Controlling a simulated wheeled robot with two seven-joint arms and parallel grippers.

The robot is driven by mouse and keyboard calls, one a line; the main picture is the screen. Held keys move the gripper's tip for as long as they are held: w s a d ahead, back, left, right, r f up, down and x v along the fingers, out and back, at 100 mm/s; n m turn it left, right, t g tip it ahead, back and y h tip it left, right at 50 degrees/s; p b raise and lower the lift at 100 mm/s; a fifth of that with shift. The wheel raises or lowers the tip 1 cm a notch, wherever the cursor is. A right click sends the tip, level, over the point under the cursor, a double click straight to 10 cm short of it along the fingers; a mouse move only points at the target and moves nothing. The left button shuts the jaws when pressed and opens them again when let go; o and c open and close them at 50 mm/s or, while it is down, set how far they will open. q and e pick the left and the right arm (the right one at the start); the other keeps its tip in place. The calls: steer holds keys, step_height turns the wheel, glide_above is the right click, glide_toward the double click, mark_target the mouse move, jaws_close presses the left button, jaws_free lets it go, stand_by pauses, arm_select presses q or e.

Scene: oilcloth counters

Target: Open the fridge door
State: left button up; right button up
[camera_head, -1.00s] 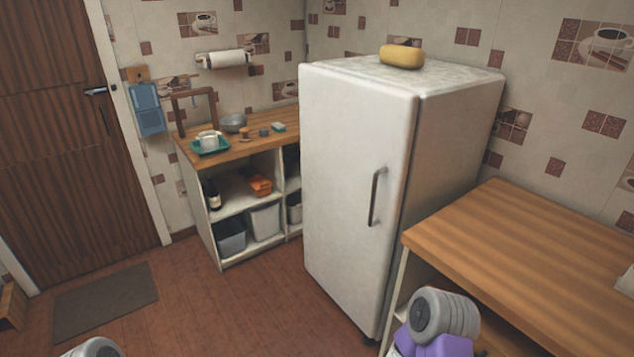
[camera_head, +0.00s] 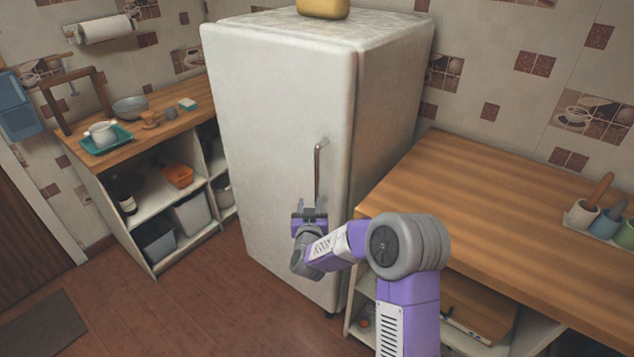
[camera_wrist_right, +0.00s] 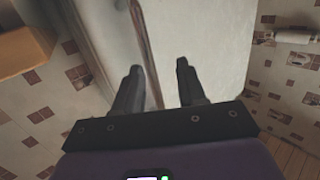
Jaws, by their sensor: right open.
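The white fridge's door (camera_head: 275,120) is shut and faces left. Its thin vertical metal handle (camera_head: 318,172) is on the door's right side. My right gripper (camera_head: 311,208) is open at the lower end of the handle, close to the door face. In the right wrist view the open fingers (camera_wrist_right: 158,82) point at the door (camera_wrist_right: 205,40), and the dark handle (camera_wrist_right: 143,35) runs down between them. I cannot tell whether a finger touches it. My left gripper is not in view.
A wooden counter (camera_head: 500,215) stands right of the fridge, close behind my right arm. A yellow object (camera_head: 323,8) lies on the fridge. A wooden-topped shelf unit (camera_head: 160,125) stands to the left. The floor (camera_head: 190,310) before the fridge is clear.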

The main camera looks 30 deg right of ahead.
mark_target(317, 180)
steer(key=shift+m+h, duration=0.4)
steer(key=shift+h, duration=0.4)
steer(key=w+d+r, duration=0.2)
steer(key=w+d, duration=0.1)
steer(key=w+d+r, duration=0.1)
steer(key=w+d, duration=0.1)
steer(key=shift+d+r+b, duration=0.1)
steer(key=shift+r+b, duration=0.15)
steer(key=shift+b, duration=0.15)
steer(key=shift+x, duration=0.8)
jaws_close()
